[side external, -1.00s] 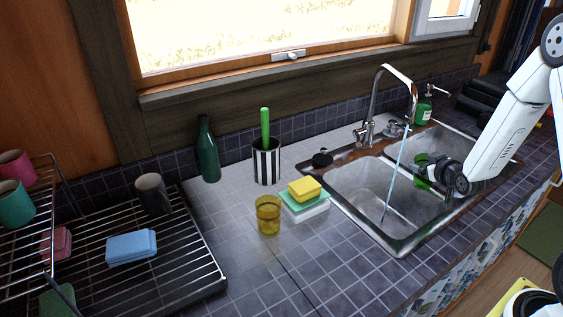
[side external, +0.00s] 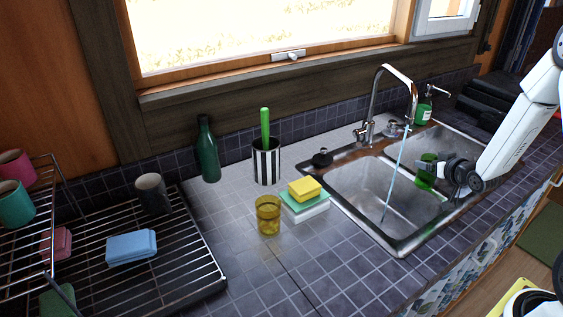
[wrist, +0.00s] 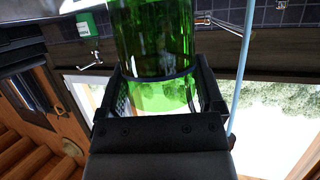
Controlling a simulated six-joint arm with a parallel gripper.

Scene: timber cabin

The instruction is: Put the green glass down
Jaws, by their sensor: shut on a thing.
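The green glass (side external: 426,172) is in my gripper (side external: 442,172), over the divider area between the two sink basins in the side view. In the wrist view, the green glass (wrist: 155,35) fills the space between the two dark fingers of my gripper (wrist: 168,90), which are shut on it. In the side view my gripper covers part of the glass. I cannot tell whether the glass touches the sink.
Water runs from the faucet (side external: 374,95) into the near basin (side external: 365,185), just left of the glass. A yellow glass (side external: 268,215), sponges (side external: 305,200), a striped holder (side external: 266,163) and a bottle (side external: 207,150) stand on the counter. The drying rack (side external: 190,270) is at left.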

